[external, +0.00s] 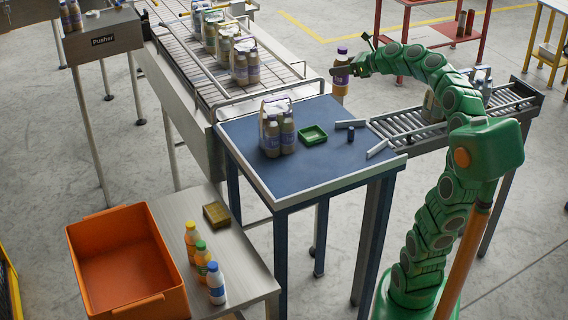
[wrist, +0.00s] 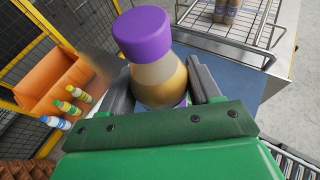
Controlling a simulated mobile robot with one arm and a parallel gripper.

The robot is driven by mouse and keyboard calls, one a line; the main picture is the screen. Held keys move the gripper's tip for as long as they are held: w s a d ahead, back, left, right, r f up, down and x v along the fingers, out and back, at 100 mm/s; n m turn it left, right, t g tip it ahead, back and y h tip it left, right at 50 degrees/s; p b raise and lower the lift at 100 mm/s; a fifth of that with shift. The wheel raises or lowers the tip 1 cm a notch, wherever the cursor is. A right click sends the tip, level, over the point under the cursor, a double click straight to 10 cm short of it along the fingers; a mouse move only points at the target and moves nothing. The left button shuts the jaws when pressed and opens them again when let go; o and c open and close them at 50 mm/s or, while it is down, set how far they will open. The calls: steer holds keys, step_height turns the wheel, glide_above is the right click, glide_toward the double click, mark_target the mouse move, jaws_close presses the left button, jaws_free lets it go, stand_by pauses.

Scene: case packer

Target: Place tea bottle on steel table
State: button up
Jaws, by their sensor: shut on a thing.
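My gripper (external: 343,72) is shut on a purple-capped tea bottle (external: 341,78). It holds the bottle upright in the air, beyond the far edge of the blue-topped table in the external view. In the wrist view the bottle (wrist: 152,60) stands between the two dark jaws of my gripper (wrist: 160,100), its lower part hidden by the gripper body. The steel table (external: 172,218) is at the lower left of the external view, far from the bottle. Its top carries several things along the left and right.
An orange crate (external: 127,210) fills the steel table's left side. Yellow-, green- and blue-capped bottles (external: 203,262) stand near its right edge, with a brown block (external: 216,214) behind. The blue table (external: 250,150) holds a bottle pack (external: 277,130) and green tray (external: 313,134), between my gripper and the steel table.

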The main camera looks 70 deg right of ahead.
steer(key=s+a+f+n+y, duration=0.1)
steer(key=s+a+n+y, duration=0.1)
steer(key=s+a, duration=0.45)
step_height(320, 180, down, 11)
steer(key=w+d+f, duration=0.9)
steer(key=w+f, duration=0.1)
steer(key=f, duration=0.3)
steer(key=shift+d+f, duration=0.2)
steer(key=shift+d, duration=0.05)
stand_by(0.5)
steer(key=shift+f, duration=0.15)
steer(key=o, duration=1.3)
steer(key=shift+c, duration=0.2)
